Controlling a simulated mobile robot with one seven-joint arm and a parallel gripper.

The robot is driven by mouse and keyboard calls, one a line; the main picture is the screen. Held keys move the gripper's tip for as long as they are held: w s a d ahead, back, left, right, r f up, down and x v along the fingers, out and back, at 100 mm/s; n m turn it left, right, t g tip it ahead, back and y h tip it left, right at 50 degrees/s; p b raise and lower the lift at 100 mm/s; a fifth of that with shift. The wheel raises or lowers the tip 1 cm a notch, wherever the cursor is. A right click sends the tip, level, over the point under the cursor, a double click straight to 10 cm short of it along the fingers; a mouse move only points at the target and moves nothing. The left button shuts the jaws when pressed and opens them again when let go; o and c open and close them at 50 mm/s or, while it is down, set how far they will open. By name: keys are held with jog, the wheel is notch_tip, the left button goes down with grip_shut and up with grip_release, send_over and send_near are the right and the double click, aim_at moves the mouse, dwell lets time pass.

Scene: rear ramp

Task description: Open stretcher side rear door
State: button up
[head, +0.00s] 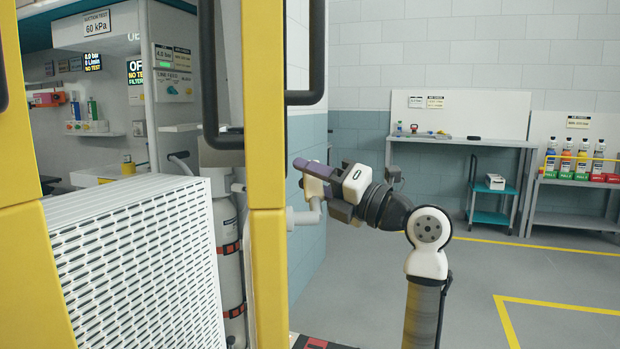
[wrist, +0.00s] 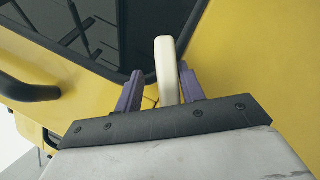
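A narrow yellow door panel (head: 267,190) stands nearly edge-on in the middle of the head view, with the vehicle interior visible to its left. A pale lever handle (head: 303,217) sticks out from its right side. In the wrist view the handle (wrist: 166,72) rises between the two purple fingers of my gripper (wrist: 161,88), in front of the yellow door face with a dark window (wrist: 120,30). The fingers stand apart on either side of the handle, with a visible gap on the left. My gripper (head: 308,176) also shows beside the door in the head view.
Black grab rails (head: 209,80) flank the door's upper part; another black rail (wrist: 28,90) shows in the wrist view. A white perforated cabinet (head: 140,265) and a gas cylinder (head: 229,270) stand inside. Open grey floor (head: 490,265) lies right, before a workbench (head: 450,141).

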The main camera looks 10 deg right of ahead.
jog(key=shift+d+r, duration=0.1)
jog(key=v, duration=1.3)
jog(key=shift+s+d+f, duration=0.2)
jog(key=shift+d+f, duration=0.05)
jog(key=shift+f, duration=0.05)
jog(key=shift+c, duration=0.2)
